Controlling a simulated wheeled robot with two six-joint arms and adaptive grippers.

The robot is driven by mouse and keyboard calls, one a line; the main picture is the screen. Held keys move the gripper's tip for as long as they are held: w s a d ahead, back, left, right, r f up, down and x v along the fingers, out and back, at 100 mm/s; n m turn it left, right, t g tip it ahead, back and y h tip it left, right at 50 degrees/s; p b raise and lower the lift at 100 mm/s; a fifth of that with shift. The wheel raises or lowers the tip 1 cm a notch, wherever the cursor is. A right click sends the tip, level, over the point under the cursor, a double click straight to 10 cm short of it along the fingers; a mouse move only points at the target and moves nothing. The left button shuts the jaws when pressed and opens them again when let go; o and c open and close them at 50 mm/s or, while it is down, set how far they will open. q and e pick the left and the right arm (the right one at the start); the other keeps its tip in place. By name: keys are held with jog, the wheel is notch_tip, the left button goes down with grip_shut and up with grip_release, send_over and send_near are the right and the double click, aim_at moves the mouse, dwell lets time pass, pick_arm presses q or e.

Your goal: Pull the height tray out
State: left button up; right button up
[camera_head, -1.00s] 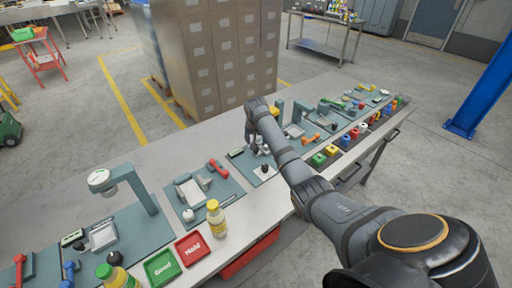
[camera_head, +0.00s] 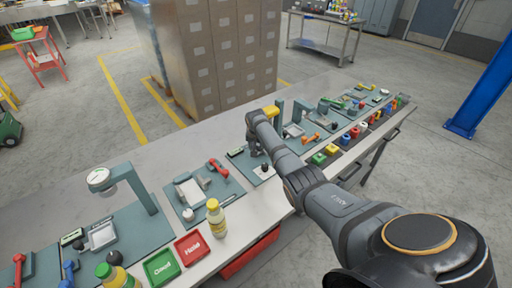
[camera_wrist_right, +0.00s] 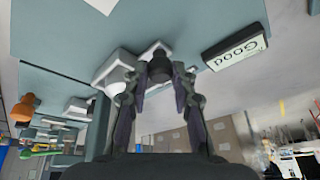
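My right gripper (camera_head: 257,149) is lowered over a teal station mat in the middle of the long bench. In the wrist view its two fingers (camera_wrist_right: 158,72) stand on either side of a dark round knob (camera_wrist_right: 158,63). Whether they touch the knob is not clear. White station parts (camera_wrist_right: 118,74) sit beside and behind the knob. I cannot tell for sure which part is the height tray, as the arm and fingers cover much of the station. My left gripper is not in view.
A small display reading "Good" (camera_wrist_right: 237,50) lies beside the fingers. The neighbouring station has a red-handled tool (camera_head: 218,168). A yellow-capped bottle (camera_head: 216,218), a green tray (camera_head: 161,268) and a red tray (camera_head: 192,248) stand near the front edge. Stacked cartons (camera_head: 215,60) rise behind the bench.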

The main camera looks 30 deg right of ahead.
grip_shut()
jog(key=shift+a+r+p, duration=0.15)
jog(key=shift+a+p, duration=0.2)
jog(key=shift+a, duration=0.05)
jog(key=a+p, duration=0.1)
jog(key=a, duration=0.1)
jog(key=a+p, duration=0.1)
jog(key=a, duration=0.2)
jog(key=a+p, duration=0.2)
jog(key=shift+s+a, duration=0.3)
jog(key=shift+a+f, duration=0.2)
jog(key=o, duration=0.7)
grip_release()
jog(key=shift+a, duration=0.15)
jog(key=shift+o, duration=0.2)
